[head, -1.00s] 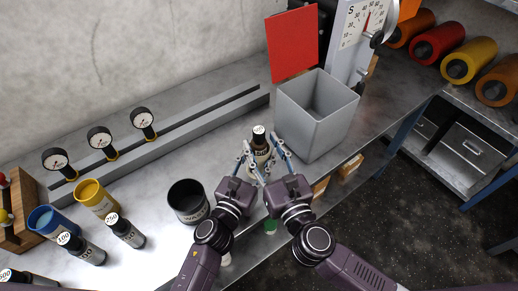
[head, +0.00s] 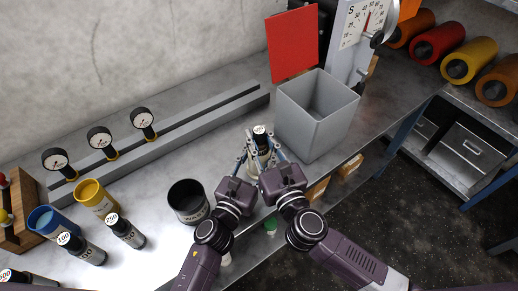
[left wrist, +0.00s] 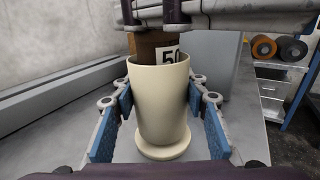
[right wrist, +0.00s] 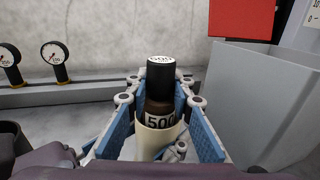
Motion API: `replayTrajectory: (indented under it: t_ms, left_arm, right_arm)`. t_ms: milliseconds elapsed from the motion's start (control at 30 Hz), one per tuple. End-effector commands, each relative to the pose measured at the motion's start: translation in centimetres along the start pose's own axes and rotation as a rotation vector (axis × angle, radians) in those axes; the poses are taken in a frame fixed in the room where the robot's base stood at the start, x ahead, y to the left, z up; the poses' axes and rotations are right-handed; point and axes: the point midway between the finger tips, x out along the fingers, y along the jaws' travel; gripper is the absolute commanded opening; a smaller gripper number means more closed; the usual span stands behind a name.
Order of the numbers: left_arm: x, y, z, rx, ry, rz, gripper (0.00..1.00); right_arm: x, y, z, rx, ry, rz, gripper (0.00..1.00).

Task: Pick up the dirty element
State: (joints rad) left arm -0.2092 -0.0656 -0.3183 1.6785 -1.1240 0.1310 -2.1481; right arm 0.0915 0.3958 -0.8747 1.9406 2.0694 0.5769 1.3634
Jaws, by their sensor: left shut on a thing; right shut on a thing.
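A brown element with a black top and a white 500 label (head: 260,140) stands upright on the bench; it shows closely in the right wrist view (right wrist: 158,98). Its lower part is inside a cream cup with a flanged foot (left wrist: 158,108). My left gripper (head: 248,165) is shut on the cream cup, one blue-padded finger on each side. My right gripper (head: 263,148) is shut on the element above the cup's rim. In the head view the fingers hide most of the cup. I cannot tell how deep the element sits.
An open grey bin (head: 310,125) stands close on the right, with a red panel (head: 293,45) and a dial scale (head: 362,28) behind. A black waste pot (head: 187,203), a blue cup (head: 46,220), a yellow cup (head: 95,198) and labelled bottles stand left. A rail with gauges runs behind.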

Motion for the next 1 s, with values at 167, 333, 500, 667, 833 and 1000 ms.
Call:
replayTrajectory:
  t_ms: [167,333,500,667,833,1000]
  left_arm:
    - [0.0,0.1,0.1,0.001,-0.001,0.001,0.0]
    - [0.0,0.1,0.1,0.001,-0.001,0.001,0.0]
    - [0.0,0.1,0.1,0.001,-0.001,0.002,0.0]
    - [0.0,0.1,0.0,0.0,0.0,0.001,0.0]
    - [0.0,0.0,0.0,0.0,0.001,0.001,0.0]
    - [0.0,0.0,0.0,0.0,0.001,0.0,0.0]
  right_arm:
    - [0.0,0.0,0.1,0.0,-0.002,0.0,0.0]
    - [0.0,0.0,0.1,0.0,-0.002,0.0,0.0]
    - [0.1,0.0,1.3,0.001,-0.006,0.0,0.0]
    - [0.1,0.0,4.3,0.001,-0.012,0.0,0.0]
    - [0.0,0.0,7.6,0.001,-0.011,0.001,0.0]
    - [0.0,0.0,9.7,0.0,-0.007,0.0,0.0]
